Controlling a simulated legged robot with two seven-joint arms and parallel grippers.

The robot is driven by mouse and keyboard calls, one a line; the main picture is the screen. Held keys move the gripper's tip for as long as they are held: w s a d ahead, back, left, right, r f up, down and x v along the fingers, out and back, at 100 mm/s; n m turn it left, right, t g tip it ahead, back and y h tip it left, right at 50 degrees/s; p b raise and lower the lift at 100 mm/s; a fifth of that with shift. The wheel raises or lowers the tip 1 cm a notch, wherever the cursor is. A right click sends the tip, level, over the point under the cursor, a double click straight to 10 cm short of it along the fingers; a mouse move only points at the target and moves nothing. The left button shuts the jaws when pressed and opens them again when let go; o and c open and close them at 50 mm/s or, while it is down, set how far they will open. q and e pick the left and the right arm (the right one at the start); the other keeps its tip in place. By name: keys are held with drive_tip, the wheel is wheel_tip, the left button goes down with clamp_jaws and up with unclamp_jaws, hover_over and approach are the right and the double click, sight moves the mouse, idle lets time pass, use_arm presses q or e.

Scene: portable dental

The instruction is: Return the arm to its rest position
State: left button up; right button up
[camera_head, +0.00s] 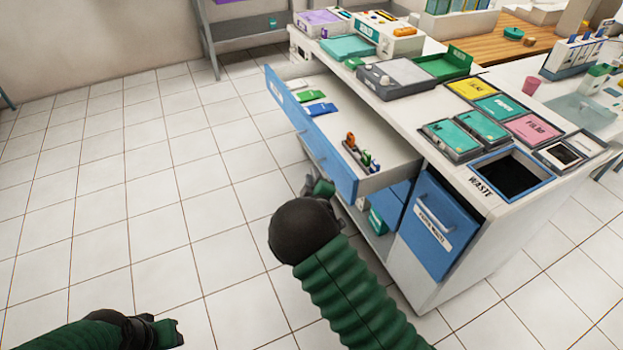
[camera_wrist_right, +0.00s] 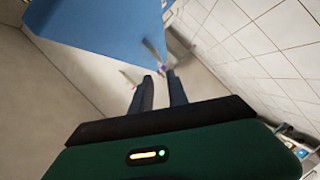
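My right arm reaches up from the bottom of the head view. Its gripper (camera_head: 318,187) is partly hidden behind the dark wrist, close to the blue front of the pulled-out drawer (camera_head: 335,160). In the right wrist view the two dark fingers (camera_wrist_right: 162,82) stand a little apart with nothing seen between them. The blue drawer front (camera_wrist_right: 95,25) and its thin handle (camera_wrist_right: 154,50) show just beyond the fingertips; whether they touch cannot be told. My left gripper (camera_head: 172,333) is low at the left over the floor, small, its finger gap unclear.
The open drawer holds green and blue packets (camera_head: 318,108) and a small rack with orange and green items (camera_head: 358,150). The white counter carries trays, labelled boxes and a blue-rimmed waste opening (camera_head: 478,160). A blue bin front (camera_head: 430,225) is below. The tiled floor at left is clear.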

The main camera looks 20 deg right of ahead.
drive_tip(key=s+a+m+g+y, duration=0.2)
drive_tip(key=s+m+g, duration=0.3)
drive_tip(key=s, duration=1.1)
drive_tip(key=s+a+m+g+y, duration=0.3)
drive_tip(key=s+g, duration=0.4)
drive_tip(key=s, duration=0.9)
wheel_tip(320, 180, up, 14)
drive_tip(key=s+h+p, duration=0.1)
drive_tip(key=p, duration=1.1)
drive_tip(key=shift+s+f+m+p, duration=0.2)
drive_tip(key=shift+f+m+p, duration=0.1)
drive_tip(key=shift+m, duration=0.1)
